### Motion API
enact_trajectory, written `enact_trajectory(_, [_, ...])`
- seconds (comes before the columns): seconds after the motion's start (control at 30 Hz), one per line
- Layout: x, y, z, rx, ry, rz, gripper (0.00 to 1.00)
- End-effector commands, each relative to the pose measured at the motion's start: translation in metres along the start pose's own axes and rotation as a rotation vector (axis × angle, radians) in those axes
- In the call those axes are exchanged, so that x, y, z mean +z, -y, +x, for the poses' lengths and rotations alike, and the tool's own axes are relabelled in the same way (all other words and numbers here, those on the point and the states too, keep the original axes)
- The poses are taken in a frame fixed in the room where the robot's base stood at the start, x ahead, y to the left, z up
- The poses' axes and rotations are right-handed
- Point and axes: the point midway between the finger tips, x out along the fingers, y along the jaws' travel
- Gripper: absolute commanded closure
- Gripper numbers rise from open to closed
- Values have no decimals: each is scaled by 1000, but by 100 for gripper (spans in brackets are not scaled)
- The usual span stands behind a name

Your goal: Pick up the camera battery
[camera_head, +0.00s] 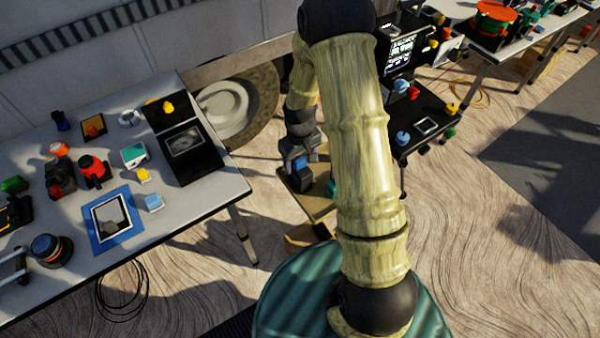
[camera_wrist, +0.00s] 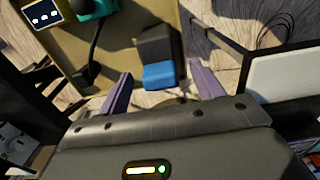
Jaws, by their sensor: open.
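A dark grey block (camera_wrist: 155,42) with a bright blue block (camera_wrist: 160,76) against its near end lies on a tan board (camera_wrist: 120,40) in the wrist view. It looks like the camera battery; I cannot tell whether the two are one piece. My gripper (camera_wrist: 161,84) is open, one purple finger on each side of the blue part, with gaps on both sides and nothing held. I cannot tell the height of the fingertips against it. In the head view my gripper (camera_head: 300,163) hangs over the small tan shelf (camera_head: 318,207), and my arm hides part of that area.
A teal item (camera_wrist: 92,8), a small screen (camera_wrist: 42,12) and a black cable (camera_wrist: 92,60) lie left of the block. A white-faced panel (camera_wrist: 285,78) stands at right. In the head view a cluttered table (camera_head: 215,190) is at left and a black cart (camera_head: 432,105) at right.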

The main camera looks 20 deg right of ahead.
Motion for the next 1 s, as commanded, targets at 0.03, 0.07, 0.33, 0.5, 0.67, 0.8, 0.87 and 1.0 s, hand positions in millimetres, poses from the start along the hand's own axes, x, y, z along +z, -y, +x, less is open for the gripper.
enact_trajectory(0.03, [0,1,5,-1,4,0,34])
enact_trajectory(0.07, [0,0,10,-1,4,0,34])
enact_trajectory(0.33, [-1,0,27,3,0,1,34])
enact_trajectory(0.5, [-1,0,27,2,0,1,34])
enact_trajectory(0.67, [-1,0,27,2,0,0,34])
enact_trajectory(0.8, [-1,0,27,2,0,0,36])
enact_trajectory(0.87, [-1,0,27,2,0,0,47])
enact_trajectory(1.0, [-1,0,27,2,0,0,75])
